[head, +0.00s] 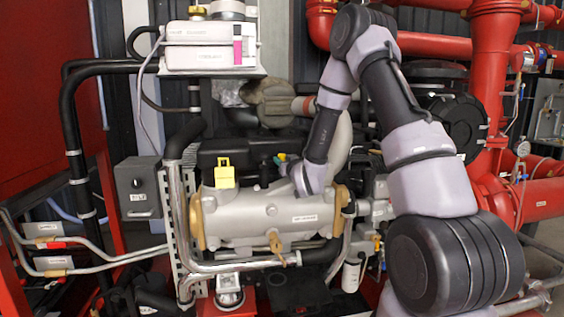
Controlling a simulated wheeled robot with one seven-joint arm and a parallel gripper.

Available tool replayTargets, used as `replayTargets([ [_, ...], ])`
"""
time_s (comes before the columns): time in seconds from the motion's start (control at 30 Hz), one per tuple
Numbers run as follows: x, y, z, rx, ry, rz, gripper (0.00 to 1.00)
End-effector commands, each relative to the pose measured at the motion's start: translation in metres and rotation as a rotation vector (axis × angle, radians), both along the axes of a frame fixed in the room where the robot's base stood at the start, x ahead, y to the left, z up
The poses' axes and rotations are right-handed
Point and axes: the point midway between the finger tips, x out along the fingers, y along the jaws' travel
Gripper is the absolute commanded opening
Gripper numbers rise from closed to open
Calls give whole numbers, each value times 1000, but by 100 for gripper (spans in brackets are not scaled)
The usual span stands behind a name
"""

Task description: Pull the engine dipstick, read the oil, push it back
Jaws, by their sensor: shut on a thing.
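My arm reaches in from the right and bends down over the engine in the head view. My gripper (283,162) is at the end of the wrist, just above and behind the silver heat exchanger (265,215), near its middle. It is small here and partly hidden by my wrist. It is shut on a small handle with a teal and yellow patch, which seems to be the dipstick (281,156). The dipstick's rod and tube are not visible, so I cannot tell how far it is out. No oil mark is readable.
A yellow block-like piece (225,174) stands left of my gripper. A white labelled tank (210,48) sits above left, and a grey box (138,187) is at the left. Red pipes (490,90) fill the right. Black hoses and metal pipes crowd the engine.

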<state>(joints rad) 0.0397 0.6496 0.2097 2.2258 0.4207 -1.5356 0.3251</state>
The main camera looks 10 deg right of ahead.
Motion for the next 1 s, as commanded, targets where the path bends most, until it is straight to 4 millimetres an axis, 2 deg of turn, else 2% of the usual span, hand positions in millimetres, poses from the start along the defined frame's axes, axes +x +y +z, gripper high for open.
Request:
replayTargets([
  [0.17,0,0,8,-1,-3,0,0],
  [0.43,1,-1,65,-1,-7,-1,0],
  [0.6,0,0,87,-1,-4,-1,0],
  [0.97,1,0,92,-2,-7,0,0],
  [1.0,1,0,93,-2,-8,0,46],
])
